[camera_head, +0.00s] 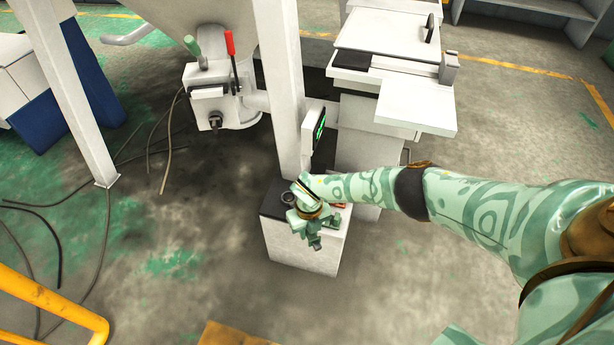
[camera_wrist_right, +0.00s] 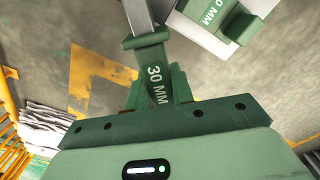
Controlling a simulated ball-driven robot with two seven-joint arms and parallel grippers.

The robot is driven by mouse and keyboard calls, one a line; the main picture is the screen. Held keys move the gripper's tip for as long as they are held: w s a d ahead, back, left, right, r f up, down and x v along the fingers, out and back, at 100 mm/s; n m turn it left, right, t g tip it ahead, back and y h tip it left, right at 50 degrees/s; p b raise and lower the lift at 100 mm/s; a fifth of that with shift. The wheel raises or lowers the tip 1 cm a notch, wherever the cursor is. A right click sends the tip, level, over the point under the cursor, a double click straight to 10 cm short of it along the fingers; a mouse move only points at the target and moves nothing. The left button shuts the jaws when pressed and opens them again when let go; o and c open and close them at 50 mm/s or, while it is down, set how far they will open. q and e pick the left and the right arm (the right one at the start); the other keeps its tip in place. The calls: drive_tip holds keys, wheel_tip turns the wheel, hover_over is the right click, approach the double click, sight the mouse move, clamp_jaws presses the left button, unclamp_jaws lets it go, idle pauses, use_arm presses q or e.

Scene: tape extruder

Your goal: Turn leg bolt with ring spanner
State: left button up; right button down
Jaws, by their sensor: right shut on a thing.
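My right gripper (camera_head: 308,212) is over the top of a low white box in the head view. In the right wrist view, its jaws are shut on a green grip marked "30 MM" (camera_wrist_right: 155,72). A grey metal shank (camera_wrist_right: 137,14) runs from this grip out of the top of the picture, so it looks like the spanner; its ring end is not visible. A small dark round part (camera_head: 288,198) lies just left of the gripper on the box top. I cannot make out a leg bolt clearly. My left gripper is not in view.
The low white box (camera_head: 305,257) has a dark top. A white column (camera_head: 281,90) and a display with green marks (camera_head: 319,124) stand behind it. A second green part marked "30 MM" (camera_wrist_right: 212,12) is at upper right in the wrist view.

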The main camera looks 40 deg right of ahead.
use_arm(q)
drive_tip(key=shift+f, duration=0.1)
use_arm(e)
drive_tip(key=shift+s+d+n, duration=0.1)
drive_tip(key=shift+d+n, duration=0.8)
drive_tip(key=shift+d, duration=0.25)
use_arm(q)
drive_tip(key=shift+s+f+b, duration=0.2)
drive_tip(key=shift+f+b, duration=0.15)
drive_tip(key=shift+b, duration=0.15)
use_arm(e)
drive_tip(key=shift+d+n, duration=1)
drive_tip(key=shift+d, duration=0.3)
